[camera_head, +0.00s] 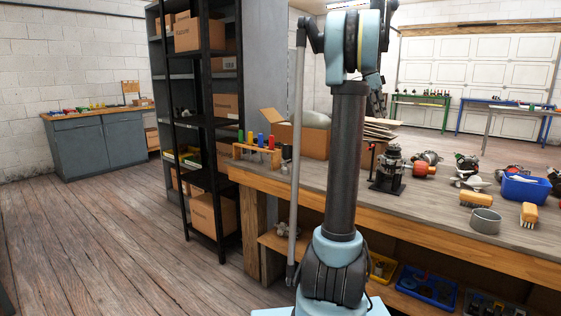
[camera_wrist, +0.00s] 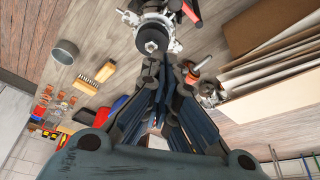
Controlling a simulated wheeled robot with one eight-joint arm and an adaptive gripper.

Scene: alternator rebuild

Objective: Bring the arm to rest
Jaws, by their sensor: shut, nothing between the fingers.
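My arm rises in the middle of the head view and bends over at the top. My gripper (camera_head: 377,100) hangs behind the upper arm there, partly hidden, above the workbench (camera_head: 460,222). In the wrist view my gripper (camera_wrist: 168,65) has its dark fingers together, shut and empty. Beyond the fingertips is an alternator on a black stand (camera_wrist: 152,35); the stand also shows on the bench in the head view (camera_head: 388,183). I cannot tell the exact gap between fingertips and alternator.
On the bench are a metal ring (camera_head: 485,221), wooden brushes (camera_head: 529,214), a blue bin (camera_head: 525,189), a cardboard box (camera_head: 313,141), flat cardboard (camera_head: 368,131) and a rack of coloured tools (camera_head: 257,155). A black shelf (camera_head: 208,121) stands left of the bench. The left floor (camera_head: 100,235) is clear.

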